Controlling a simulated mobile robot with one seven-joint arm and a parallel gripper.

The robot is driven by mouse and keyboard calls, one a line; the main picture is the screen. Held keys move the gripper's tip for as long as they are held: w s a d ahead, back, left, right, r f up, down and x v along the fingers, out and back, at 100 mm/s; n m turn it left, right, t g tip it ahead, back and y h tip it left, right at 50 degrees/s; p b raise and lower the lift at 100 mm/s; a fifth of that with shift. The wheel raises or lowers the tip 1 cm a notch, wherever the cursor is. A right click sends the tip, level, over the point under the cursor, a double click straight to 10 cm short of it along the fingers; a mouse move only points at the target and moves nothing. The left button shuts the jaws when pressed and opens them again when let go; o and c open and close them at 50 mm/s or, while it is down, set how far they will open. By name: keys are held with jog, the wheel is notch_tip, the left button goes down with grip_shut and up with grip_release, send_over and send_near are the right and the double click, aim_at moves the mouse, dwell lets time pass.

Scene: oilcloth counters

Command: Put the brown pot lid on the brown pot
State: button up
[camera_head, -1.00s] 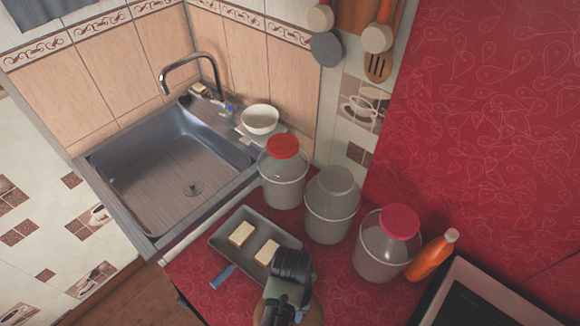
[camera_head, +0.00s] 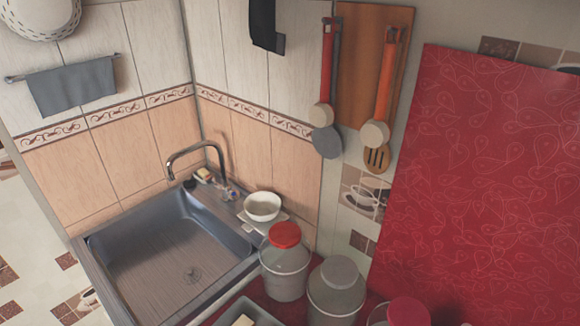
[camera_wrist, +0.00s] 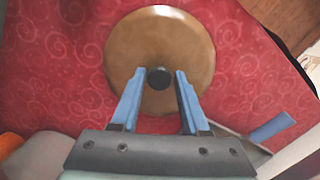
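The brown pot lid (camera_wrist: 126,52) lies flat on the red counter in the wrist view. It is round, with a dark knob (camera_wrist: 159,78) at its centre. My gripper (camera_wrist: 161,74) is over the lid, its two blue fingers apart, one on each side of the knob. The fingers look open, with small gaps beside the knob; I cannot tell the height between fingertips and lid. My gripper and the lid are out of the head view. I see no brown pot in either current view.
In the head view a sink (camera_head: 175,262) is at the left. Jars with red (camera_head: 284,235) and grey (camera_head: 340,272) lids stand on the counter, beside a white bowl (camera_head: 262,206).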

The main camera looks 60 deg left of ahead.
jog(key=shift+o, duration=1.3)
jog(key=shift+r, duration=0.15)
